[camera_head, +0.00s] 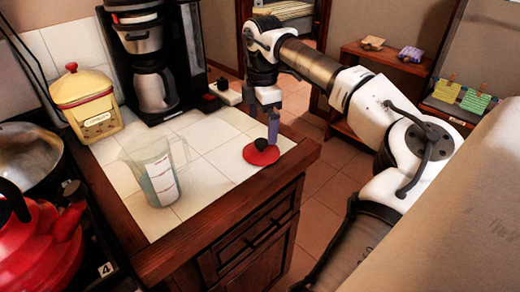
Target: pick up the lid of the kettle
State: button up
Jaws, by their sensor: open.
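The kettle's lid (261,154), a red disc with a black knob, lies on the white tiled counter close to its right wooden edge. My gripper (267,136) points down just above and behind the lid, with its fingers close to the knob. It is open, and I cannot tell from this view whether a finger touches the knob. The red kettle (40,248) with black handle parts sits on the stove at the lower left, cut off by the picture's edge.
A clear measuring jug (152,172) stands left of the lid. A coffee maker (148,55) and a yellow canister (86,103) stand at the back, and a metal pan (28,155) is at the left. Tiles between jug and lid are clear.

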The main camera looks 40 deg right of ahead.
aim_at(261, 142)
jog(key=shift+a+f+p, duration=0.2)
jog(key=shift+f+p, duration=0.7)
jog(key=shift+f, duration=3)
jog(key=c, duration=0.7)
